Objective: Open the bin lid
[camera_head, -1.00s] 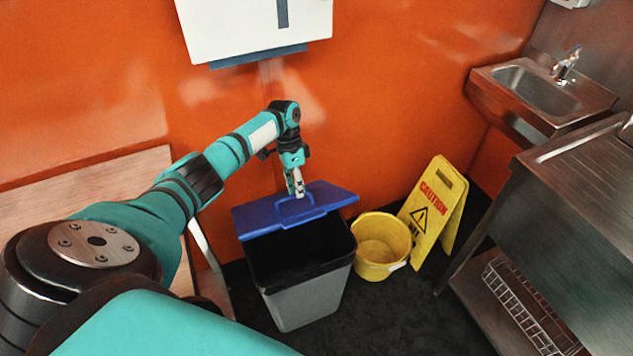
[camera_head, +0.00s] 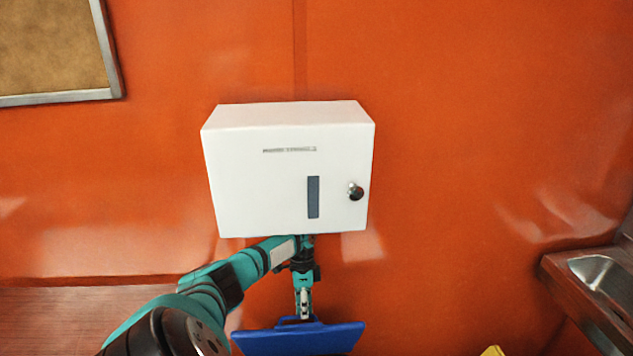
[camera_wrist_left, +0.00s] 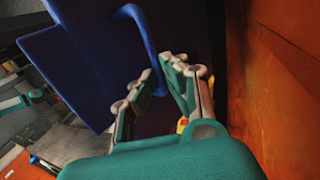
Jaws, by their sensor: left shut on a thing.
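The blue bin lid (camera_head: 300,340) shows at the bottom edge of the head view, with a raised handle on its top edge. The bin's body is out of frame there. My left gripper (camera_head: 303,316) points down at that handle and is shut on it. In the left wrist view, the lid (camera_wrist_left: 85,65) fills the upper left as a steep blue panel, and its curved handle (camera_wrist_left: 147,40) runs down to between my left fingertips (camera_wrist_left: 163,72). My right gripper is in neither view.
A white wall box (camera_head: 260,190) with a knob hangs directly above my left wrist, close to my arm. The orange wall (camera_head: 480,130) is just behind the lid. A metal sink (camera_head: 600,275) is at right and a corkboard (camera_head: 50,45) at upper left.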

